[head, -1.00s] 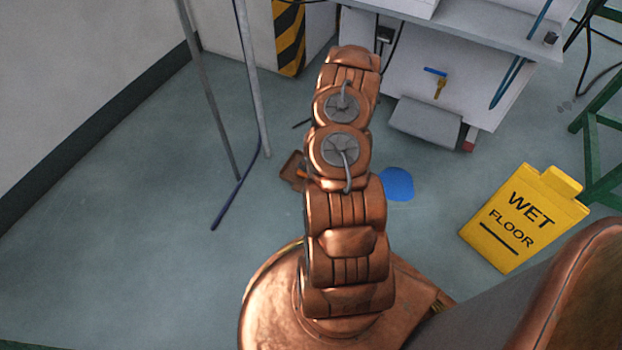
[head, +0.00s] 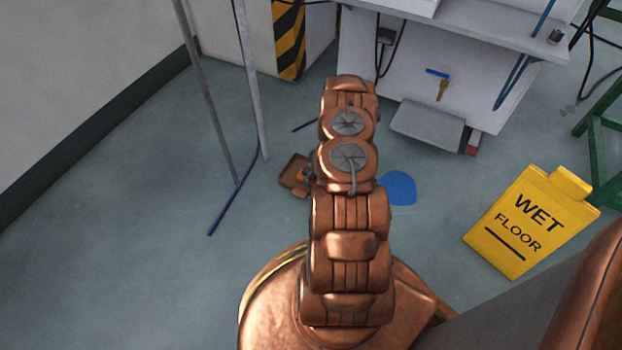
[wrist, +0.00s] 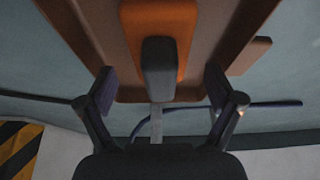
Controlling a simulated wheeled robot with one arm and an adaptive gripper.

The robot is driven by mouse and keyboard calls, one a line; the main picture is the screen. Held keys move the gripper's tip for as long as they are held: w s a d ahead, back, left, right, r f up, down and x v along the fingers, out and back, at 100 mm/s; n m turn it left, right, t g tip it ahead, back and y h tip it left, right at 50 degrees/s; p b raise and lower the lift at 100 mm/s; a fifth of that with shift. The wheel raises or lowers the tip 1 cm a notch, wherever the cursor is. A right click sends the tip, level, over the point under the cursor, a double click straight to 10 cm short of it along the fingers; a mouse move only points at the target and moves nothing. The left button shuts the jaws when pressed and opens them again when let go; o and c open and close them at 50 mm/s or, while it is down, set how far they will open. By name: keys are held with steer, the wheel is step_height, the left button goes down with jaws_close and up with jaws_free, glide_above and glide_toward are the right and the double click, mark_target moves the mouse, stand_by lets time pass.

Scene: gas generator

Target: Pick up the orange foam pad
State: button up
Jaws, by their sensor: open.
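The orange foam pad (wrist: 160,20) shows at the top middle of the wrist view, against a brown tray (wrist: 92,32). A dark grey block (wrist: 158,68) lies over the middle of the pad. My gripper (wrist: 162,88) is open, with one finger on each side of the pad and block. I cannot tell whether the fingers touch anything. In the head view the brown tray (head: 288,178) is on the floor left of my arm, partly covered by it. My gripper is hidden there behind my arm.
A blue patch (head: 398,188) lies on the floor right of my arm. A yellow wet floor sign (head: 530,222) is further right. A white cabinet (head: 405,85) stands ahead, and thin poles (head: 215,110) stand at left. The left floor is mostly clear.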

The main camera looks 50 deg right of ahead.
steer(key=shift+x, duration=1)
steer(key=shift+r, duration=0.1)
steer(key=c, duration=1.2)
steer(key=shift+c, duration=0.2)
steer(key=shift+r, duration=0.1)
